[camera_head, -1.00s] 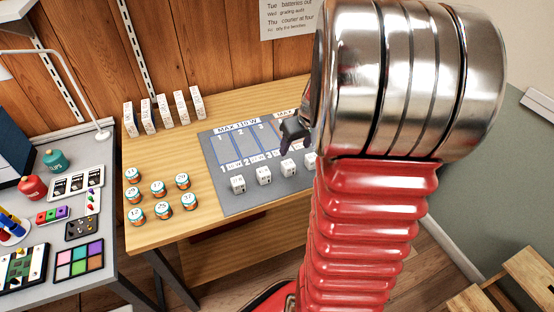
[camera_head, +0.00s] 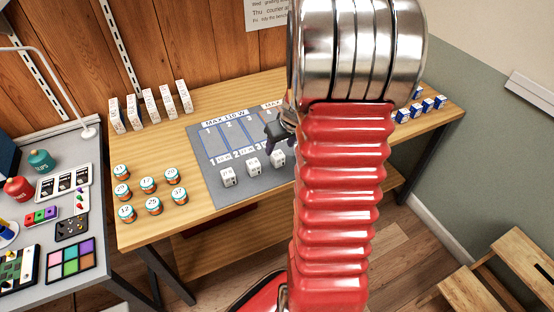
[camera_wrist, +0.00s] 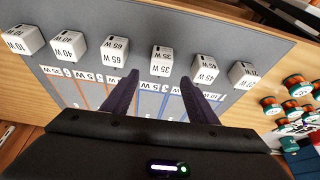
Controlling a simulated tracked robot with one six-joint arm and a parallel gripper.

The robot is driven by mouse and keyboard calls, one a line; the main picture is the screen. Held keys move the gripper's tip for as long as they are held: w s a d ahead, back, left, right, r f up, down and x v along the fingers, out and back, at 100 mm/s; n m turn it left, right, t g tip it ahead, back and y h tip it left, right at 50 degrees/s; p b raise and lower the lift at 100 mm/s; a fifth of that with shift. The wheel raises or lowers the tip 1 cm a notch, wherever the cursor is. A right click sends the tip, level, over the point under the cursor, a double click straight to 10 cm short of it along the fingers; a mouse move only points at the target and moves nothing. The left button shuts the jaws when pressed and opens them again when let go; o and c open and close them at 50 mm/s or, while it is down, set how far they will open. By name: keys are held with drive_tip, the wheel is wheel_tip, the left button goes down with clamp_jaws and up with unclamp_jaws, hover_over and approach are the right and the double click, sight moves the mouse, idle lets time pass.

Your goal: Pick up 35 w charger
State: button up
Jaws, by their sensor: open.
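The 35 W charger (camera_wrist: 161,62) is a white cube with upside-down lettering in the wrist view. It stands on the grey mat (camera_wrist: 200,25) in a row of similar chargers. My gripper (camera_wrist: 160,77) is open and empty. Its two dark fingers point toward the 35 W charger, which shows between and just beyond their tips. The 65 W charger (camera_wrist: 114,50) and the 45 W charger (camera_wrist: 204,69) stand on either side. In the head view my gripper (camera_head: 278,137) hangs over the mat behind the row, partly hidden by my arm.
In the head view, several round tins (camera_head: 148,185) stand left of the mat. White boxes (camera_head: 150,105) stand behind them. Blue-and-white items (camera_head: 415,110) stand at the table's right end. A grey side table (camera_head: 95,220) with small objects stands at the left.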

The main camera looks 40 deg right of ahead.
sight(277, 153)
drive_tip(key=shift+x, duration=0.9)
drive_tip(key=shift+x, duration=2.65)
drive_tip(key=shift+s, duration=0.1)
drive_tip(key=c, duration=1.2)
drive_tip(key=shift+o, duration=0.2)
wheel_tip(277, 153, up, 10)
